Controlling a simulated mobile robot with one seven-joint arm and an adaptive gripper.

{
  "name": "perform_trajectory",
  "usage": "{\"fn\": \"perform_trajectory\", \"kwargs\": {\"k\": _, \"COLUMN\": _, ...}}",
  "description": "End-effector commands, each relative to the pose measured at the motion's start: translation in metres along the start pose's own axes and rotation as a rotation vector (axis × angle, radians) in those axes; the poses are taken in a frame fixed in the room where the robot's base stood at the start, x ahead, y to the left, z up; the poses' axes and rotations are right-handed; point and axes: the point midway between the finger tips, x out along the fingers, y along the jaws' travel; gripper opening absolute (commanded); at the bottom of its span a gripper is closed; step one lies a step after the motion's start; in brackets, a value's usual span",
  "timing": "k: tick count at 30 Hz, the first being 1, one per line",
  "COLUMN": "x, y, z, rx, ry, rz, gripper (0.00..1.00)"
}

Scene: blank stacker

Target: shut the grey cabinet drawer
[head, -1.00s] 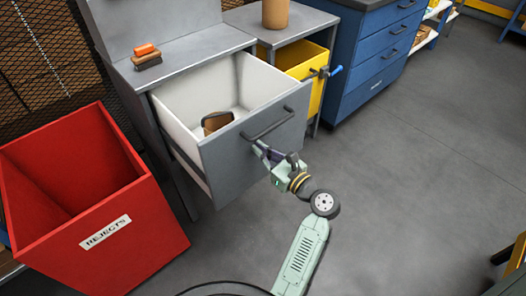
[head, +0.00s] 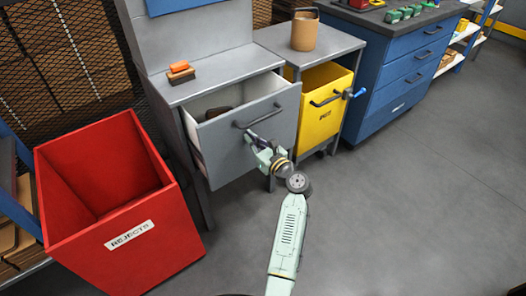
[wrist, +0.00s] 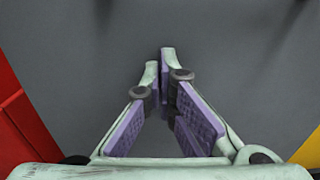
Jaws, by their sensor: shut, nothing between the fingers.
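The grey cabinet drawer (head: 236,150) is partly open below the grey worktop. Its white inside shows as a narrow gap behind the front panel, with a dark brown object (head: 217,112) partly hidden in it. A dark bar handle (head: 264,117) crosses the upper front panel. My gripper (head: 254,140) is shut and empty, with its tips at the drawer front just below the handle. In the wrist view the purple-padded fingers (wrist: 165,62) point at a plain grey surface, the drawer front. Whether the tips press on it cannot be told exactly.
A red rejects bin (head: 125,215) stands left of the cabinet. A yellow drawer or bin (head: 322,103) with a blue-handled part stands right, then a blue cabinet (head: 395,75). A brush-like orange-topped block (head: 180,71) lies on the worktop. The floor at right is clear.

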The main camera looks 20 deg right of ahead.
Motion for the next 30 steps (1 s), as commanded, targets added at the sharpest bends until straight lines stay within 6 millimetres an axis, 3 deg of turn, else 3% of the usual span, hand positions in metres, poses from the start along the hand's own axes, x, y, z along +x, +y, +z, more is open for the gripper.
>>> {"fn": "perform_trajectory", "kwargs": {"k": 1, "x": 0.016, "y": 0.0, "z": 0.001, "rx": -0.001, "ry": 0.0, "rz": 0.006, "gripper": 0.0}}
{"fn": "perform_trajectory", "kwargs": {"k": 6, "x": 0.059, "y": -0.002, "z": 0.0, "rx": 0.0, "ry": -0.001, "rz": 0.005, "gripper": 0.0}}
{"fn": "perform_trajectory", "kwargs": {"k": 15, "x": 0.112, "y": -0.002, "z": -0.001, "rx": -0.001, "ry": 0.0, "rz": 0.003, "gripper": 0.0}}
{"fn": "perform_trajectory", "kwargs": {"k": 21, "x": 0.128, "y": -0.003, "z": -0.001, "rx": 0.0, "ry": 0.0, "rz": 0.001, "gripper": 0.0}}
{"fn": "perform_trajectory", "kwargs": {"k": 30, "x": 0.133, "y": -0.003, "z": 0.001, "rx": -0.001, "ry": -0.001, "rz": 0.0, "gripper": 0.0}}
